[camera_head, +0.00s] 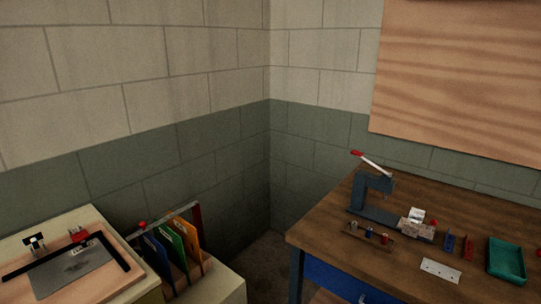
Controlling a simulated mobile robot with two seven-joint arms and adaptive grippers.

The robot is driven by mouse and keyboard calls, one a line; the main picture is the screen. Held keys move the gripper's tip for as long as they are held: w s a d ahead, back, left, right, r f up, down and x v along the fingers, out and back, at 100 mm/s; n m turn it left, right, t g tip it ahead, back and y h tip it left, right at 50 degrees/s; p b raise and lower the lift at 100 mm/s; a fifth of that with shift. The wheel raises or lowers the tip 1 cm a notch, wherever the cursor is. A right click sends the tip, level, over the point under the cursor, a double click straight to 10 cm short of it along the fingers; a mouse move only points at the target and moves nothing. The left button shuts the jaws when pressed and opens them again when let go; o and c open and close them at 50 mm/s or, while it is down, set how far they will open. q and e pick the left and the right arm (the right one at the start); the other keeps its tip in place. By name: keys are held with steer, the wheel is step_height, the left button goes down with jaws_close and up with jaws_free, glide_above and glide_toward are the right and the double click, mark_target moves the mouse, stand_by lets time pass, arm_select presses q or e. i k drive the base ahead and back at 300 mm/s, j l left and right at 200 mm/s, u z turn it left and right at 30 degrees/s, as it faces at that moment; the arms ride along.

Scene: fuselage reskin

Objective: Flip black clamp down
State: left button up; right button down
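A small black clamp (36,243) with a pale patch is at the back left of the light board (118,290) on the left bench. It appears to stand up from the board, but it is too small to tell its handle position surely. A red clamp (78,234) is to its right. A grey metal sheet (72,271) lies in front of the clamps, with a black L-shaped bar (112,251) along its back and right edges. Neither of my grippers is in view.
A rack (197,222) of coloured panels stands right of the board. A wooden workbench (325,222) on the right holds a lever press (372,192), a teal tray (507,262), a white perforated plate (440,270) and small parts. A floor gap separates the benches.

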mark_target(33, 239)
steer(key=u, duration=1.55)
steer(key=k+l+z, duration=0.25)
steer(key=i+j, duration=0.05)
steer(key=i, duration=0.05)
